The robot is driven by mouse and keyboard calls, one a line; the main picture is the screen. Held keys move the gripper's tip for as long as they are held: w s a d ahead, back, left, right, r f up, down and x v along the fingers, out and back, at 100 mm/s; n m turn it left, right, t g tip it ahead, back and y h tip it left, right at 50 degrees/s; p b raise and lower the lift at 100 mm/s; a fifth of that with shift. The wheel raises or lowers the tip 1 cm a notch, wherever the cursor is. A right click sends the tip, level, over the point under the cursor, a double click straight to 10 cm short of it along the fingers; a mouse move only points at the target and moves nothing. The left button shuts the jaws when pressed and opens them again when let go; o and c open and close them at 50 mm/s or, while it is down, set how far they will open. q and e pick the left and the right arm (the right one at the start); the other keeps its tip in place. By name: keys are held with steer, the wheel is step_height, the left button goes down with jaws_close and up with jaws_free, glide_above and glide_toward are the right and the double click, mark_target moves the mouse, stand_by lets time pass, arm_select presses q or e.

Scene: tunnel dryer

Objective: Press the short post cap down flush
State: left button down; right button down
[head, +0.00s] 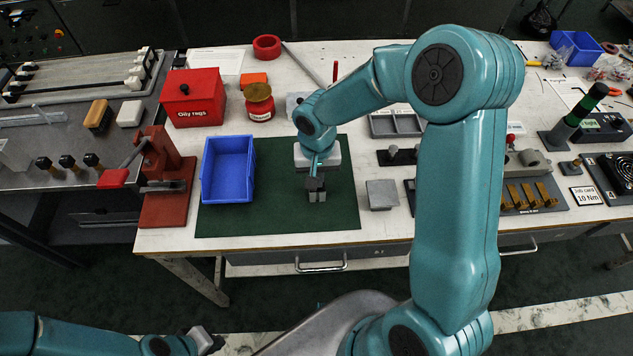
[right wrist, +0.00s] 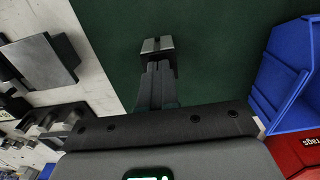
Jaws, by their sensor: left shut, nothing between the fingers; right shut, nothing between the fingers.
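I cannot clearly make out the short post cap. A dark fixture (head: 397,157) on the bench, right of the green mat, carries a small rounded grey piece; my right arm partly hides that area. My right gripper (head: 316,194) is shut and empty above the green mat (head: 275,224), right of the blue bin.
A blue bin (head: 228,168) stands on the mat, also in the right wrist view (right wrist: 290,75). A grey block (head: 381,194) lies right of the mat. The mat's front is clear.

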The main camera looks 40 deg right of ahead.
steer(key=shift+f+b, duration=0.25)
steer(key=shift+b, duration=0.2)
stand_by(1.0)
steer(key=shift+r, duration=0.1)
steer(key=shift+r+p, duration=2.05)
steer(key=shift+r, duration=1)
steer(key=shift+s+f, duration=0.1)
steer(key=shift+s, duration=0.05)
